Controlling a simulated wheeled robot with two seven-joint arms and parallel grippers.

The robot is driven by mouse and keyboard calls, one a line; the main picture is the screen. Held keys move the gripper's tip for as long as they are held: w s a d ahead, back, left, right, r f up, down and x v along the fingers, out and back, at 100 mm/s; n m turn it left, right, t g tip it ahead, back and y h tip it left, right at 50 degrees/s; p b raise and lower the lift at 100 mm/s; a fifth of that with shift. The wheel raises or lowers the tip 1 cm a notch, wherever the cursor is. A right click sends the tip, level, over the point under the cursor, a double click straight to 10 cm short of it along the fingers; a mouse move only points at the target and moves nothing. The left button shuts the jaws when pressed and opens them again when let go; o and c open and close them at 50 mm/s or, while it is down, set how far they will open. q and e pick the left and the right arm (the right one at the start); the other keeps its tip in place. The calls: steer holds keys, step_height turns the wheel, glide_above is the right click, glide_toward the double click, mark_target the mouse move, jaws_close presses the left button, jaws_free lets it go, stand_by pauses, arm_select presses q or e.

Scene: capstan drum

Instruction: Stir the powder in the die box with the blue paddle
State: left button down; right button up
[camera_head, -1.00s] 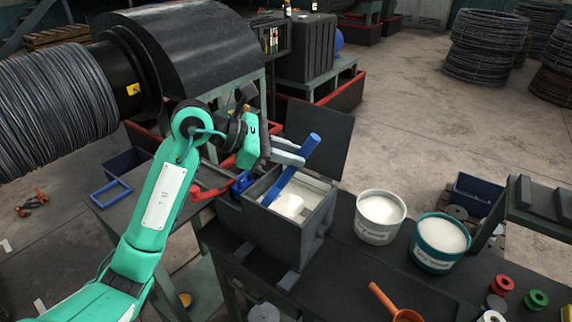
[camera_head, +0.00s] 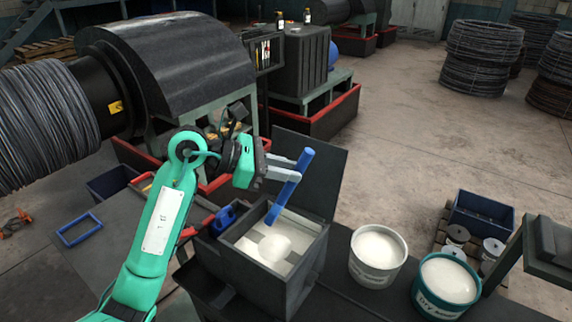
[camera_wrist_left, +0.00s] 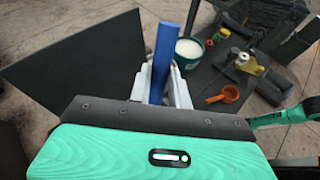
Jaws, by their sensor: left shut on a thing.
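The blue paddle (camera_head: 292,187) is held tilted by my left gripper (camera_head: 284,173), which is shut on its shaft. The paddle's lower end is at the far part of the die box opening; I cannot tell whether it touches the powder. The dark, open-topped die box (camera_head: 290,293) stands on the bench with white powder (camera_head: 273,247) heaped in its middle. In the left wrist view the paddle (camera_wrist_left: 162,55) stands between the pale fingers (camera_wrist_left: 160,88) and its lower end is hidden. My right gripper does not show.
A dark upright panel (camera_head: 312,170) stands behind the box. A white bucket (camera_head: 377,270) and a teal bucket (camera_head: 420,297), both with pale contents, stand to the right. A blue object (camera_head: 225,218) is close to the box's left. An orange scoop (camera_wrist_left: 229,95) lies on the bench.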

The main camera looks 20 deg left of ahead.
mark_target(287, 184)
arm_select(q)
step_height(287, 184, down, 2)
steer(key=shift+b, duration=0.3)
steer(key=shift+f+b, duration=0.8)
steer(key=shift+b, duration=0.05)
step_height(287, 184, down, 7)
steer(key=b, duration=0.6)
steer(key=shift+f+b, duration=0.1)
steer(key=shift+b, duration=0.2)
